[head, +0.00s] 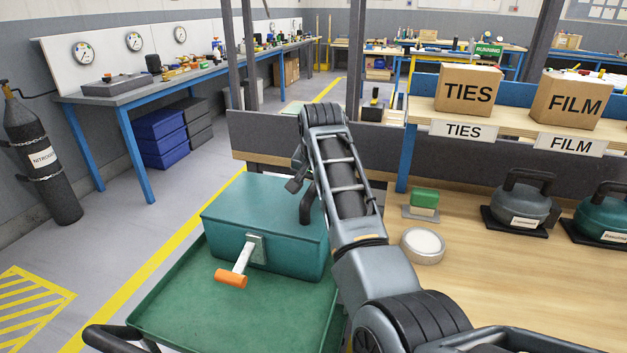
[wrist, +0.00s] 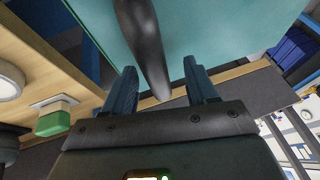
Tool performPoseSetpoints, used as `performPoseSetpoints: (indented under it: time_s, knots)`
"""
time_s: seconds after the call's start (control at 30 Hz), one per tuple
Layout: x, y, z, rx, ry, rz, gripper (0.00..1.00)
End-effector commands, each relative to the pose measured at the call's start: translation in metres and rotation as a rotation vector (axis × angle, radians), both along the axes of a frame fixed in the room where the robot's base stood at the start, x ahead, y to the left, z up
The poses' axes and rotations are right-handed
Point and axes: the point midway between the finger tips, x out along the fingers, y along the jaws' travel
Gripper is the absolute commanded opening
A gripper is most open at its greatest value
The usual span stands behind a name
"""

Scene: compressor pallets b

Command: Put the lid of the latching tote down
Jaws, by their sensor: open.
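The teal latching tote (head: 225,238) stands on a green tray-like cart top. Its lid (head: 255,200) looks flat on top, level with the box rim; I see no gap, but its right part is hidden by my arm. A metal latch with an orange grip (head: 231,279) sticks out from the front wall. A dark curved handle (head: 307,207) rises at the lid's right side. My gripper (head: 298,183) is at this handle. In the wrist view, my open fingers (wrist: 162,85) stand on either side of the dark handle (wrist: 148,50), with the teal lid (wrist: 220,30) behind it.
The green cart top (head: 190,305) has free room in front of the tote. A grey panel (head: 270,140) stands behind the tote.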

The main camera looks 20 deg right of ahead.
Motion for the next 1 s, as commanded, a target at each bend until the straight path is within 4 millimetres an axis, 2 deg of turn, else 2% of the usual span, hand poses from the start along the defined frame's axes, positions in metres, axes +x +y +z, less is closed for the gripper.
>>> performPoseSetpoints:
  time_s: [0.17, 0.63, 0.8, 1.0]
  knots:
    - [-0.001, 0.000, 0.017, 0.000, -0.004, -0.001, 0.57]
    - [-0.041, 0.007, 0.101, 0.000, -0.004, 0.000, 0.57]
    - [-0.048, 0.008, 0.116, 0.000, -0.003, 0.000, 0.57]
    - [-0.051, 0.008, 0.120, 0.000, 0.000, 0.000, 0.57]
